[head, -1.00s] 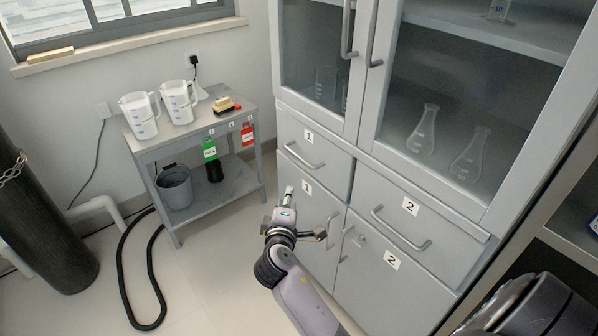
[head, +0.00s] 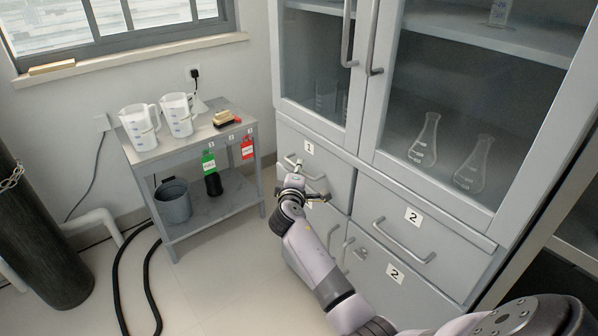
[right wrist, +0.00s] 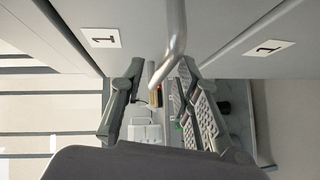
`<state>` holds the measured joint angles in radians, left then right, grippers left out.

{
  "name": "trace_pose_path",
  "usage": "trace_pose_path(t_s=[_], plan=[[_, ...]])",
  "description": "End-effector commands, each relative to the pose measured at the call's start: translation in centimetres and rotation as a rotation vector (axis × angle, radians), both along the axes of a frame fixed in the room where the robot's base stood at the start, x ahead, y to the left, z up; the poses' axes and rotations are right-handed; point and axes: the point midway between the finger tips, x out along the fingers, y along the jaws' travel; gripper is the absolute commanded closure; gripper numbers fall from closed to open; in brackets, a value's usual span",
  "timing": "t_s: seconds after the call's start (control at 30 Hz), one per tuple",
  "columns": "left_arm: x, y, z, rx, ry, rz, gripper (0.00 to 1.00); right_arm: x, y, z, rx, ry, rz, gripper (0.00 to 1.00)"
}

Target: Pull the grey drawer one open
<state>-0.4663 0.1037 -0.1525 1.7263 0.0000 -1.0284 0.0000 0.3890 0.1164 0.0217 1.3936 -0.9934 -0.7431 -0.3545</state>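The grey drawer one (head: 338,172) is flush in the cabinet front in the head view, with a "1" label at its top. Its bar handle (head: 291,160) is partly hidden by my right gripper (head: 306,184). In the right wrist view the handle (right wrist: 174,40) comes down from the top and passes between the two spread fingers of my right gripper (right wrist: 160,85). The fingers look open around the bar, with gaps on both sides; contact is not visible. My left gripper is in neither view.
Drawer two (head: 410,232) sits to the right, with cupboard doors below. Glass doors with flasks (head: 424,140) are above. A grey side table (head: 150,152) with two jugs stands to the left. The floor between it and the cabinet is clear.

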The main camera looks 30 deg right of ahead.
Motion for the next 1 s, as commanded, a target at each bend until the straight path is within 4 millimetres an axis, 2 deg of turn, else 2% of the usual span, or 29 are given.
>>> trace_pose_path(t_s=[0.2, 0.5, 0.93, 1.0], plan=[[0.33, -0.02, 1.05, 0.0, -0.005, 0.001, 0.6, 1.26, -1.09, -0.3, 0.001, 0.0, -0.001, 0.7], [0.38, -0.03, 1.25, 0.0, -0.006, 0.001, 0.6, 1.4, -1.19, -0.27, 0.001, -0.001, 0.0, 0.7], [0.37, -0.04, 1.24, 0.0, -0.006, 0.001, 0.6, 1.38, -1.17, -0.3, 0.001, 0.001, 0.0, 0.98], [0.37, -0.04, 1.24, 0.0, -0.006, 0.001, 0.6, 1.38, -1.16, -0.3, 0.001, 0.001, 0.0, 1.0]])
